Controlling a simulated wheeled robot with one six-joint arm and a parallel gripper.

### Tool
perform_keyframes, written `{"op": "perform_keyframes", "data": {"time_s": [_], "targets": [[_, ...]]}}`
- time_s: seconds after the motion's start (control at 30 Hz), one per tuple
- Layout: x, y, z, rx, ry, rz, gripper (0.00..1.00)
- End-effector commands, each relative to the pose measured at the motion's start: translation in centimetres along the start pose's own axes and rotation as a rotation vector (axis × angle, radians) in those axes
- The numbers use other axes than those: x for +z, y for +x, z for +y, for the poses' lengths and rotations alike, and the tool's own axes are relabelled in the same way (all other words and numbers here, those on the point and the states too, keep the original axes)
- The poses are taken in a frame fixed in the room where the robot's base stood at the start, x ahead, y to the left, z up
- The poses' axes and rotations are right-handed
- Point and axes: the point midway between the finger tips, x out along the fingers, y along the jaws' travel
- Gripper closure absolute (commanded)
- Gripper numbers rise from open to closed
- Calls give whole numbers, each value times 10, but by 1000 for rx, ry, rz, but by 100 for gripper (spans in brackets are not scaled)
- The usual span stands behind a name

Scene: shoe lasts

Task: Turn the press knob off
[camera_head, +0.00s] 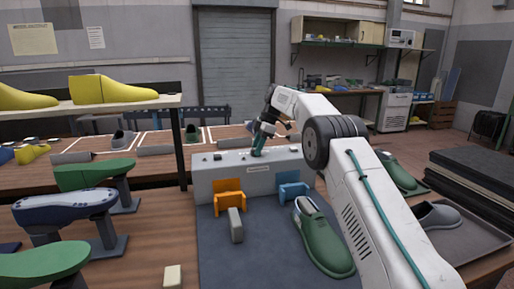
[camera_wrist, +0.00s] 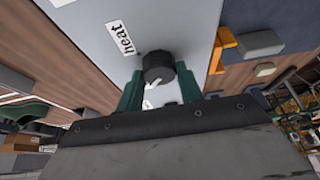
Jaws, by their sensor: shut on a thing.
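The press is a pale grey box (camera_head: 215,182) at the back of the dark mat, with small knobs along its top. The dark round knob (camera_wrist: 158,66) with a pale pointer mark shows in the wrist view, beside a white label reading "heat" (camera_wrist: 121,38). My gripper (camera_head: 257,146) is over the top of the box, its green fingers pointing down. In the wrist view my gripper (camera_wrist: 159,80) has one finger on each side of the knob and is shut on it. In the head view the gripped knob is hidden by the fingers.
An orange bracket (camera_head: 229,203) and a blue bracket (camera_head: 291,192) are at the box's front. A grey block (camera_head: 236,226) and a green shoe (camera_head: 318,240) are on the mat (camera_head: 225,268).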

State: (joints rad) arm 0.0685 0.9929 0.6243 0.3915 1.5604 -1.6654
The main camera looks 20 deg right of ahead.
Motion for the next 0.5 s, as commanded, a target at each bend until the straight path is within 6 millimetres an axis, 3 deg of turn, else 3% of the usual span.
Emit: {"op": "perform_keyframes", "data": {"time_s": [0.27,0.3,0.37,0.5], "targets": [[1,-1,0,3,-1,-2,86],[1,-1,0,3,-1,-2,61],[1,-1,0,3,-1,-1,44],[0,-1,0,2,-1,-1,42]]}}
